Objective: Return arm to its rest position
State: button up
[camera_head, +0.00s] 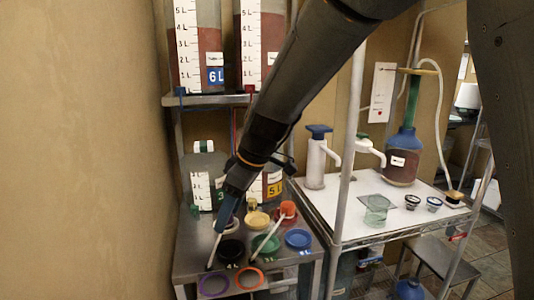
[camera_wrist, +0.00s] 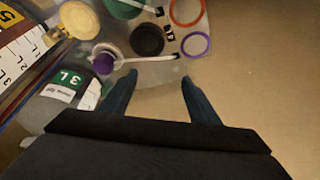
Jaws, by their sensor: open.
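My gripper (camera_head: 228,207) reaches down from the upper right over the left part of the small metal table (camera_head: 190,250). In the wrist view its two blue fingers (camera_wrist: 160,95) stand wide apart with nothing held between them. Below and ahead of them are a black lid (camera_wrist: 147,40), a purple ring (camera_wrist: 196,44) and an orange ring (camera_wrist: 186,10). A container with a green 3 L label (camera_wrist: 66,83) is close to the left finger in that view. My arm hides part of the shelf and the containers behind it.
The table also holds a blue lid (camera_head: 298,239) and a yellow lid (camera_head: 257,220). Tall graduated containers (camera_head: 208,45) stand on the shelf (camera_head: 205,100) above. A white-topped table (camera_head: 350,212) with pump bottles and a blue-topped carboy (camera_head: 402,155) is at right. A wall (camera_head: 80,150) borders the left.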

jog(key=s+d+f+m+h, duration=0.1)
jog(key=s+d+f+m, duration=0.2)
jog(key=d, duration=0.6)
jog(key=s+d+f+m+h, duration=0.2)
jog(key=s+d+f+m, duration=0.1)
jog(key=s+d+m, duration=0.4)
jog(key=s+d+f+m+h, duration=0.1)
jog(key=s+d+f+m, duration=0.3)
jog(key=d, duration=0.8)
jog(key=shift+s+m, duration=0.4)
jog(key=shift+s, duration=0.1)
jog(key=shift+d, duration=0.1)
